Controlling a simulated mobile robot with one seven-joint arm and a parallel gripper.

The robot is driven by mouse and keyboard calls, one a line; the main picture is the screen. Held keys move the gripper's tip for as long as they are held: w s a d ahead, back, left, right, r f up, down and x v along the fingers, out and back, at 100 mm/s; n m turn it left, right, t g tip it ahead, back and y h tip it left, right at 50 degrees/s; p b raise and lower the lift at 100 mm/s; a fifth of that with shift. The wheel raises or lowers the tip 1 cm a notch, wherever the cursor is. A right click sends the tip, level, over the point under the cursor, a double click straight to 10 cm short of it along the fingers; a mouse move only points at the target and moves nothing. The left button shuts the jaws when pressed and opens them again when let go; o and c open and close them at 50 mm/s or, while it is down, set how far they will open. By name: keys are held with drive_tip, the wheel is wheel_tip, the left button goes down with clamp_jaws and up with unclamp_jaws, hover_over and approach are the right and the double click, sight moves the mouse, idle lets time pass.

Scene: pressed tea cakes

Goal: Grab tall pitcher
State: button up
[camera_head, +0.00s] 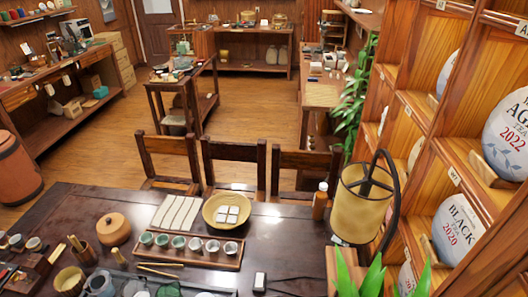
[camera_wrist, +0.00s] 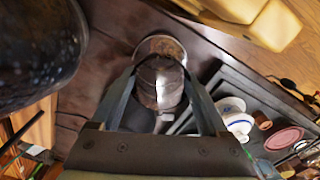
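In the wrist view a round, upright, greyish see-through vessel (camera_wrist: 160,82), which looks like the tall pitcher, stands between the two fingers of my gripper (camera_wrist: 160,72). I look down on its round rim. My fingers are apart, one on each side of it, with tips close to its walls; I cannot tell whether they touch. In the head view a greyish glass vessel (camera_head: 100,284) at the lower left, beside the dark tray, may be the same pitcher. My gripper does not show in the head view.
A large dark speckled object (camera_wrist: 35,50) is close on the left in the wrist view. A dark tray (camera_wrist: 232,85) with a white cup (camera_wrist: 236,120) lies at right.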

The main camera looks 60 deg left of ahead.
clamp_jaws()
drive_tip(key=shift+r, duration=0.2)
idle(0.3)
